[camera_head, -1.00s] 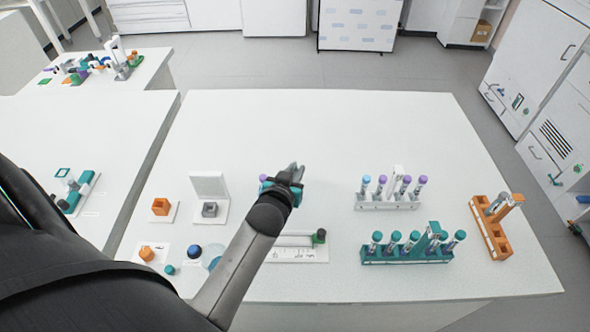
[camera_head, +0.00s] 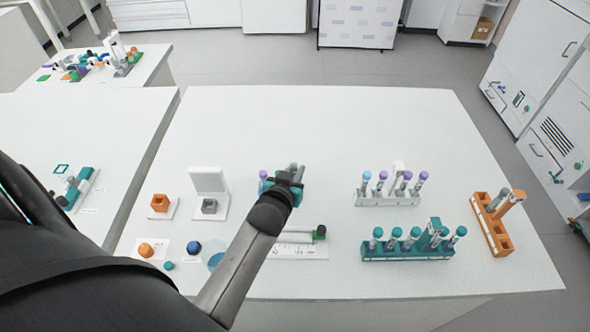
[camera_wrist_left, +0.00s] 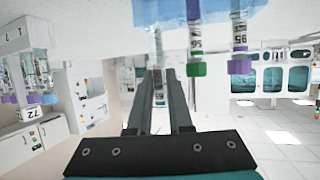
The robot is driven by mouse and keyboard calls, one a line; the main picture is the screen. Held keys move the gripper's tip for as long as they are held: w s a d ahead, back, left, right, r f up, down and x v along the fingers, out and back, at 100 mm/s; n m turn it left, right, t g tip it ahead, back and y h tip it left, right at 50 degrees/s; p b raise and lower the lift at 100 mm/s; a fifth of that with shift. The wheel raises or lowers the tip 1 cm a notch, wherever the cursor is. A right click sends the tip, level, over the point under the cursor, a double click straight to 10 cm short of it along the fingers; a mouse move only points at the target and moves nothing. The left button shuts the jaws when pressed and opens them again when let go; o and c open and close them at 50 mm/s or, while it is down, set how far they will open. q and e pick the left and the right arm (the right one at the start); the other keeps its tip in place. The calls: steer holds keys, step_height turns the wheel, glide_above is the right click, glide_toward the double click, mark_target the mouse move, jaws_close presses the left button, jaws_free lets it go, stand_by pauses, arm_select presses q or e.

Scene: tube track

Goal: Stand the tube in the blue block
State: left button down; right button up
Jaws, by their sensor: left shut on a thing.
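My left gripper (camera_head: 287,178) is above the middle of the white table, its arm coming in from the lower left. In the left wrist view its two dark fingers (camera_wrist_left: 158,82) are closed around a clear, labelled tube (camera_wrist_left: 157,62). The tube's lower end and what is directly beneath it are hidden in the head view. A purple cap (camera_head: 263,174) shows just left of the gripper. My right gripper is not in view.
A white rack (camera_head: 386,201), a teal rack (camera_head: 408,254) and an orange rack (camera_head: 491,226) stand to the right. The table's back half is clear.

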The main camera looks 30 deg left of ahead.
arm_select(q)
steer(key=shift+f, duration=0.2)
steer(key=shift+f+b, duration=0.35)
steer(key=shift+f, duration=0.05)
stand_by(0.3)
steer(key=c, duration=0.8)
jaws_free()
steer(key=shift+o, duration=0.2)
